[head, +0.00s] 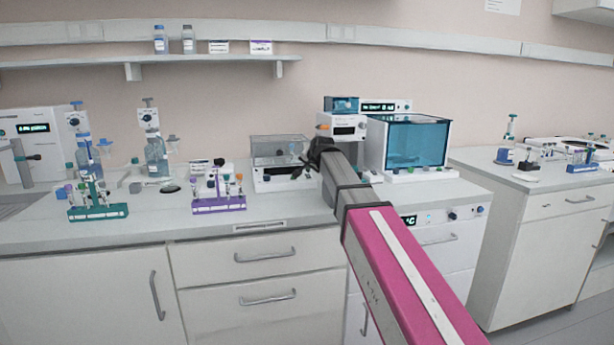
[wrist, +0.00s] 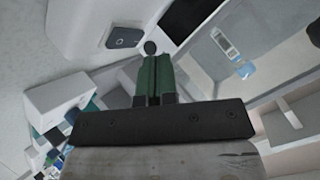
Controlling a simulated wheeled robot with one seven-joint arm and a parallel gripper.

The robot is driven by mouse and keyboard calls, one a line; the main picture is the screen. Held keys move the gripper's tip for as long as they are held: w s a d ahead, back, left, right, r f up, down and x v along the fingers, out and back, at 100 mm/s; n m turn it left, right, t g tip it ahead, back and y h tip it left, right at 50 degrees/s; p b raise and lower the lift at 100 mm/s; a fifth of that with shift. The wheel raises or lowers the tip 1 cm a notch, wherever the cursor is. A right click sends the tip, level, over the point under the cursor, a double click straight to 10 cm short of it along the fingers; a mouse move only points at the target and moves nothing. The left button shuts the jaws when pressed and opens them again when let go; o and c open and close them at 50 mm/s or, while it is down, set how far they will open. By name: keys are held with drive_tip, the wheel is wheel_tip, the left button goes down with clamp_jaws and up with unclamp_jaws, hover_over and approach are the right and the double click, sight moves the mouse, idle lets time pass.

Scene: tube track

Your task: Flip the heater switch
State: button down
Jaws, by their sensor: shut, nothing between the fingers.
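In the wrist view my gripper (wrist: 153,58) has its green fingers pressed together, with nothing between them. A small dark square switch (wrist: 124,37) with a pale mark sits on a white housing (wrist: 85,20), up and left of the fingertips. A round dark knob (wrist: 150,47) shows right at the fingertips; I cannot tell whether they touch it. In the head view my gripper (head: 303,165) is at the front of a white device with a clear lid (head: 275,150). My arm hides part of that device's right side. I cannot read which housing is the heater.
A blue-windowed box (head: 415,145) stands right of my arm. A purple tube rack (head: 218,204) and a green tube rack (head: 98,212) stand on the bench to the left. An appliance with a display (head: 450,250) is below the worktop. Bare counter (head: 290,212) lies in front.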

sight(309, 176)
drive_tip(key=shift+f, duration=0.2)
drive_tip(key=shift+f, duration=0.2)
drive_tip(key=shift+w+f, duration=0.1)
drive_tip(key=shift+f, duration=0.2)
idle(0.9)
drive_tip(key=shift+r, duration=0.15)
drive_tip(key=shift+r, duration=0.6)
idle(0.3)
drive_tip(key=shift+s+d+r, duration=0.1)
drive_tip(key=shift+s+r, duration=0.15)
drive_tip(key=shift+r, duration=1)
drive_tip(key=shift+s+r, duration=0.25)
drive_tip(key=shift+r, duration=0.95)
